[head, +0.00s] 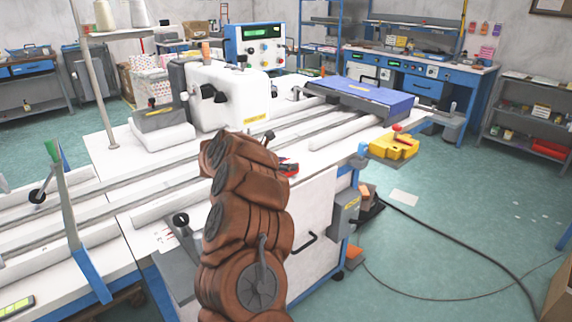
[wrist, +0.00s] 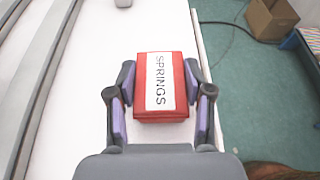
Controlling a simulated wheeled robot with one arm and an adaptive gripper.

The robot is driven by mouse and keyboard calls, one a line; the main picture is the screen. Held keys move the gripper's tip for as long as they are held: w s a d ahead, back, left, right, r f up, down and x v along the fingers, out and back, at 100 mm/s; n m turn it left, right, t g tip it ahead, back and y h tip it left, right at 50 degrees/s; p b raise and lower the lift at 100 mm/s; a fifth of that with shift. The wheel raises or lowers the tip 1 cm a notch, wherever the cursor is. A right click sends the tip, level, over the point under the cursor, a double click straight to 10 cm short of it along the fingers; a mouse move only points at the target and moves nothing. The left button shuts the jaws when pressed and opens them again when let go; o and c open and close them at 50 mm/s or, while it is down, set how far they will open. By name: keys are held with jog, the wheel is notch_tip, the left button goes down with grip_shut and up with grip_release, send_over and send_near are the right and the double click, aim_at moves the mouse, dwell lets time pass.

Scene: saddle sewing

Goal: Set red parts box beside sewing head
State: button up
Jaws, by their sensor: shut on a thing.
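The red parts box (wrist: 180,112) has a white label reading "SPRINGS" on top. My gripper (wrist: 161,78) has one finger on each side of it and is shut on it. The box is over the white table (wrist: 88,90) near its edge; I cannot tell whether it touches the surface. In the head view, a small red part of the box (head: 291,171) shows past my brown arm, which hides most of the gripper. The white sewing head (head: 232,92) stands farther back on the table, left of the box.
Long rails (head: 330,118) run along the table. A blue-topped block (head: 366,97) sits at its far right, and a yellow part (head: 393,146) is at the right edge. White surface is clear around the red box.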

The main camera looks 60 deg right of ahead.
jog(key=shift+f, duration=0.15)
jog(key=o, duration=1.2)
jog(key=shift+r, duration=0.2)
